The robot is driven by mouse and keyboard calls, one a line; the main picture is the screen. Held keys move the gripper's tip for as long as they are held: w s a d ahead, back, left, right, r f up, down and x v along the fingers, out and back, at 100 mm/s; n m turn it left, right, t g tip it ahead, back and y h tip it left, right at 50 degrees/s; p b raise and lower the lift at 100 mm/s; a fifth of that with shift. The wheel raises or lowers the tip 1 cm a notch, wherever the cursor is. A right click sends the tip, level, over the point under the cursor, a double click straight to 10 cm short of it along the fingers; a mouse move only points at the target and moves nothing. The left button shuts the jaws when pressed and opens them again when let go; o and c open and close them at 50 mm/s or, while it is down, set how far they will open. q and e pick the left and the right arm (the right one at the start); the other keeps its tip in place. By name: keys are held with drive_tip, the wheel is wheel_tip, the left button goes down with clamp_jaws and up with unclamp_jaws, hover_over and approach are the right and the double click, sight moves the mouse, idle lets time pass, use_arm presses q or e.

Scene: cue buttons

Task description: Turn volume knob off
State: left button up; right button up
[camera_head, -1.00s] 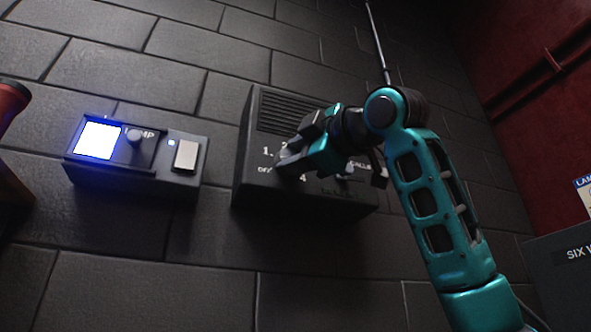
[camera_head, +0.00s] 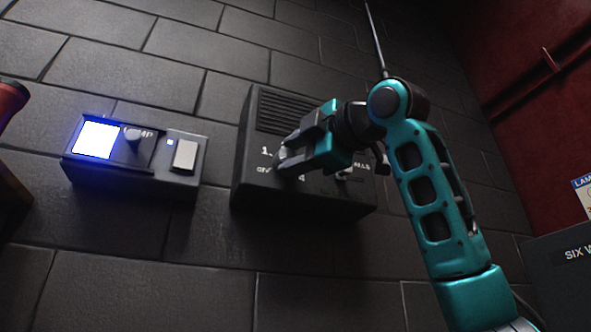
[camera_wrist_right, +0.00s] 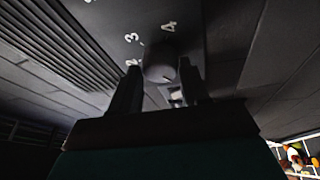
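A dark box with a speaker grille (camera_head: 290,106) is on the tiled surface, with white numbers and lettering on its face. My right gripper (camera_head: 284,158) is at the numbered dial and largely hides it in the head view. In the right wrist view the round grey knob (camera_wrist_right: 160,64) lies between the two fingertips (camera_wrist_right: 160,72). The numbers 3 and 4 show beside the knob. A small switch (camera_head: 343,184) sits lower right on the box, partly behind the gripper. My left gripper is not in view.
Left of the speaker box is a lamp box (camera_head: 130,180) with a lit white-blue panel (camera_head: 97,140), a grey knob (camera_head: 133,134) and a pale button (camera_head: 185,155). A thin antenna (camera_head: 377,40) rises behind my right arm. Another dark box (camera_head: 560,280) is at the right edge.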

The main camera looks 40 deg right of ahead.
drive_tip(key=o, duration=0.4)
drive_tip(key=shift+c, duration=0.2)
drive_tip(key=shift+s+f, duration=0.15)
drive_tip(key=shift+s, duration=0.35)
drive_tip(key=s+d+f+b, duration=0.1)
drive_tip(key=s+b, duration=0.1)
drive_tip(key=s, duration=0.9)
drive_tip(key=shift+s+d+f, duration=0.2)
drive_tip(key=shift+s, duration=0.2)
drive_tip(key=shift+w, duration=0.1)
